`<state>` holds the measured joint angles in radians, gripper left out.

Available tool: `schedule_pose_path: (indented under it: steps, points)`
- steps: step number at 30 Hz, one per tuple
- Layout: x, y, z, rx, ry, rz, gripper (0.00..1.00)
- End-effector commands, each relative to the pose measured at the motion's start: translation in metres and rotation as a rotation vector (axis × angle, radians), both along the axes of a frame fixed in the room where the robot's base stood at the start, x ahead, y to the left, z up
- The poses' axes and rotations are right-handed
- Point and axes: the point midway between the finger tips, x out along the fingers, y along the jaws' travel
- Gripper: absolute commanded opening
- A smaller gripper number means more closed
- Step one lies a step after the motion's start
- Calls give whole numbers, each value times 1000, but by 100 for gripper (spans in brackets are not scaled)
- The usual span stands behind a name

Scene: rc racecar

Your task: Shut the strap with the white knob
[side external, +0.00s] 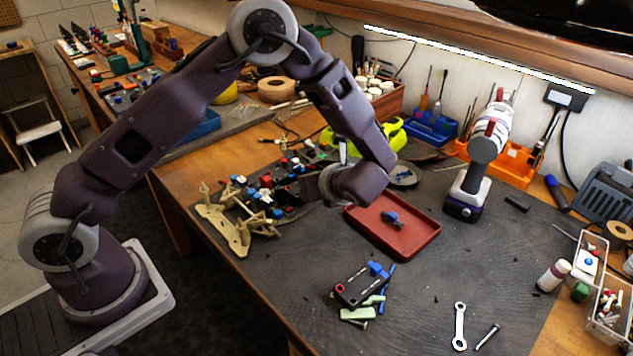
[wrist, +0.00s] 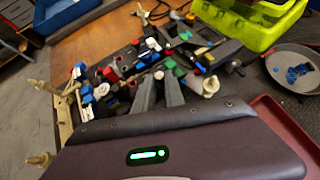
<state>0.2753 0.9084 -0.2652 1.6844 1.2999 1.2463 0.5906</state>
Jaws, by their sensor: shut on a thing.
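The car chassis (side external: 262,195) lies on the dark mat at the bench's left edge, with tan suspension parts and several red, blue, white and black pieces on it. It also fills the middle of the wrist view (wrist: 118,88). My gripper (side external: 303,190) reaches down over its right side. In the wrist view my gripper's two dark fingers (wrist: 159,76) are close together among the colored parts, shut on a small part between their tips. A pale knob (wrist: 211,86) shows just right of the fingers. The strap cannot be made out clearly, and my gripper's body hides the nearer chassis.
A red tray (side external: 425,232) with a small blue part stands right of the chassis. A yellow-green shell (side external: 392,138) and a round dish (side external: 405,178) lie behind. A black box (side external: 358,288), a wrench (side external: 459,326) and a drill (side external: 470,185) are on the mat.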

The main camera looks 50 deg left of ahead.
Motion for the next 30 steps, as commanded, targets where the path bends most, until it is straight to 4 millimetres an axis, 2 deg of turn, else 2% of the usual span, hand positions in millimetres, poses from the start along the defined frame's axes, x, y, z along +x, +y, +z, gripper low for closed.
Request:
schedule_pose_path:
  steps: [9,10,12,13,22,30]
  points:
    - [0,0,0,-22,-1,-1,0]
    - [0,0,0,-22,-1,-1,20]
    - [0,0,0,-21,-1,-1,34]
    - [0,0,0,-21,-1,-1,36]
    - [0,-2,1,-20,-1,-1,36]
    - [-16,-40,32,-21,-3,-3,36]
